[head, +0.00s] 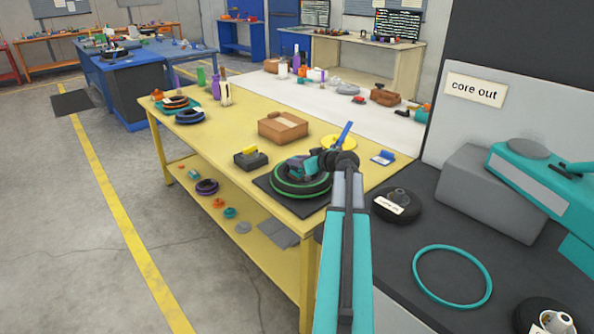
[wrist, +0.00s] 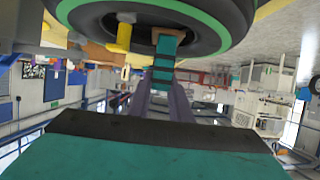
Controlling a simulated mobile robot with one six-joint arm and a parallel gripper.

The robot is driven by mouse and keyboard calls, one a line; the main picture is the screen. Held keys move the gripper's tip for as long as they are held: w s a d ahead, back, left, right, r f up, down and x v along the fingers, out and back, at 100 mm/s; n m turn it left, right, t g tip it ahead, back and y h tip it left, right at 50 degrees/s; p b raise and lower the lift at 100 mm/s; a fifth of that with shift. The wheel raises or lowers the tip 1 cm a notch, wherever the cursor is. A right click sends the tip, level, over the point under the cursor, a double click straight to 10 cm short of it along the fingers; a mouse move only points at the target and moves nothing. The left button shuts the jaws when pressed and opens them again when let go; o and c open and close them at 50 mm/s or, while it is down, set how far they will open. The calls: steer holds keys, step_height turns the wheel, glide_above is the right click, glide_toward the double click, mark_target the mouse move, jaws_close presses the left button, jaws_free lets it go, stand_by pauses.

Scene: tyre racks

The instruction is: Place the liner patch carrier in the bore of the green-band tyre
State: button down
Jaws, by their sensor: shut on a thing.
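The green-band tyre (head: 300,182) lies flat on a dark mat on the yellow table, and its dark sidewall and green ring fill the top of the wrist view (wrist: 215,22). My gripper (head: 318,161) is over the tyre's right side. In the wrist view my gripper (wrist: 162,88) is shut on a teal, banded piece with a brownish end, which looks like the liner patch carrier (wrist: 164,66). The carrier's far end overlaps the tyre's bore in that view. Whether it touches the tyre I cannot tell. My arm hides part of the tyre's right side in the head view.
A brown box (head: 283,128), a black-and-yellow block (head: 250,158) and a yellow disc (head: 338,147) are near the tyre. A yellow peg (wrist: 124,36) shows beside the carrier. A black tyre (head: 397,205) and a teal ring (head: 452,276) lie on the dark bench at right.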

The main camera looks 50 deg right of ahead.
mark_target(297, 170)
steer(key=shift+f, duration=0.2)
steer(key=shift+f, duration=1.8)
steer(key=shift+f, duration=0.2)
steer(key=c, duration=1.9)
jaws_free()
steer(key=shift+s+r, duration=0.1)
steer(key=shift+r, duration=0.15)
steer(key=b+v, duration=0.1)
steer(key=v, duration=1)
steer(key=shift+s+r, duration=0.15)
steer(key=shift+s, duration=0.2)
